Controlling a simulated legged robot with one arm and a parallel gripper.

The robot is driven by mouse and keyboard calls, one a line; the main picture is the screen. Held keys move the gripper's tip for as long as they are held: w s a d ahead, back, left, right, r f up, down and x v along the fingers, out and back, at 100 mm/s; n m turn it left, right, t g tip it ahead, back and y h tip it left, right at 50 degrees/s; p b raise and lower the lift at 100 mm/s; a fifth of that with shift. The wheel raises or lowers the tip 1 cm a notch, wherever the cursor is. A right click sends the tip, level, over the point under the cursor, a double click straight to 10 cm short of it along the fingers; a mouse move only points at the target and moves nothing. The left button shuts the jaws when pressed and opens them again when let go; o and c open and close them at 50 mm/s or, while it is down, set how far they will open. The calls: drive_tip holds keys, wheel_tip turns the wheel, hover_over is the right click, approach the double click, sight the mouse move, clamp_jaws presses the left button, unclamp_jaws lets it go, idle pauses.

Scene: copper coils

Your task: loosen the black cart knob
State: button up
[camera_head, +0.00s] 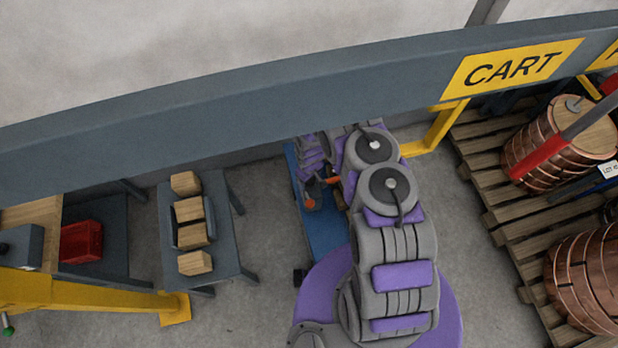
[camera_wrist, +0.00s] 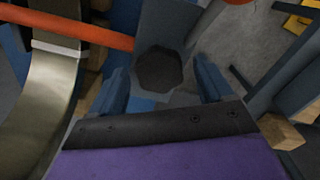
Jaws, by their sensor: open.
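The black knob (camera_wrist: 158,70) shows in the wrist view as a dark, many-sided disc against a grey plate. My gripper (camera_wrist: 161,67) is open, with one blue-grey finger on each side of the knob in the picture. Gaps show between the fingers and the knob, and I cannot tell how far ahead of the fingertips it lies. In the head view the blue cart (camera_head: 325,232) is partly hidden behind my purple and grey arm. I cannot make out the knob or my fingers there.
An orange bar (camera_wrist: 75,27) and a curved metal band (camera_wrist: 48,90) lie close at left in the wrist view. In the head view, a grey beam with a CART sign (camera_head: 512,68) crosses above. A bench with wooden blocks (camera_head: 193,235) stands left; copper coils (camera_head: 560,140) on pallets stand right.

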wheel_tip(320, 180, up, 12)
drive_tip(key=p, duration=0.3)
drive_tip(key=shift+f, duration=0.15)
idle(0.5)
